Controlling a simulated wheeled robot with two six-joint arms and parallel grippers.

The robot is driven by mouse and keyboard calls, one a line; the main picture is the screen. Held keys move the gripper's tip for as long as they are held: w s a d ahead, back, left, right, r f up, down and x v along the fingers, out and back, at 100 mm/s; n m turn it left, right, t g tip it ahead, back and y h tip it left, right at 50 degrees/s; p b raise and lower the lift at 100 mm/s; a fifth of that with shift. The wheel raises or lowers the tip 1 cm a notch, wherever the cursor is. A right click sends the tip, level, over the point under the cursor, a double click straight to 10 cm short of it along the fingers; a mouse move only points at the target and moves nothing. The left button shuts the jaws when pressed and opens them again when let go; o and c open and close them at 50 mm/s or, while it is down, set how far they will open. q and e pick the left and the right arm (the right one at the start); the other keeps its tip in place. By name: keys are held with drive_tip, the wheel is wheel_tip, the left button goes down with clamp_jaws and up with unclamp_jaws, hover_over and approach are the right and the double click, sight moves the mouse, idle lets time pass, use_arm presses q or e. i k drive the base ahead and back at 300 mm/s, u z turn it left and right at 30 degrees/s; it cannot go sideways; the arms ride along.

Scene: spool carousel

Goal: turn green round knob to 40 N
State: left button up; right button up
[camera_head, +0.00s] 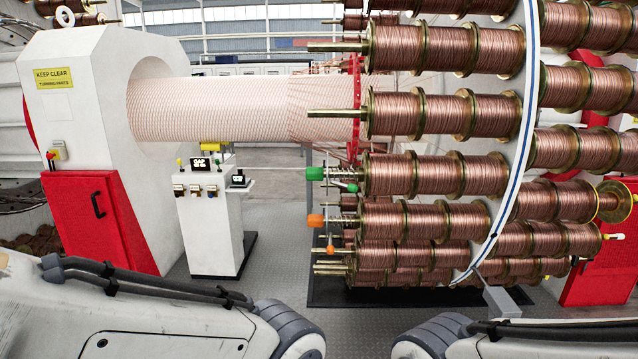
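The green round knob (316,174) sits at the left end of a spool shaft on the carousel, about the middle of the view. A smaller green piece (352,188) lies just right of and below it. An orange knob (316,220) is on the shaft below, with a small orange piece (331,250) under it. A small dark display (238,179) stands on the white console left of the green knob; its reading is too small to tell. My two arms show at the bottom left and bottom right. Neither gripper is in view, and nothing of mine touches the knob.
Copper wire spools (430,175) fill the carousel at the right. The white console (210,235) stands left of the knobs. A red cabinet (105,222) and a large white machine housing (95,110) are farther left. Bare floor (280,215) shows between console and carousel.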

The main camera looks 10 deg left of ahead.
sight(312, 173)
drive_tip(key=u, duration=1.35)
drive_tip(key=i, duration=0.85)
drive_tip(key=u, duration=0.5)
drive_tip(key=i, duration=1.5)
drive_tip(key=z, duration=1.3)
drive_tip(key=i, duration=0.55)
drive_tip(key=z, duration=0.5)
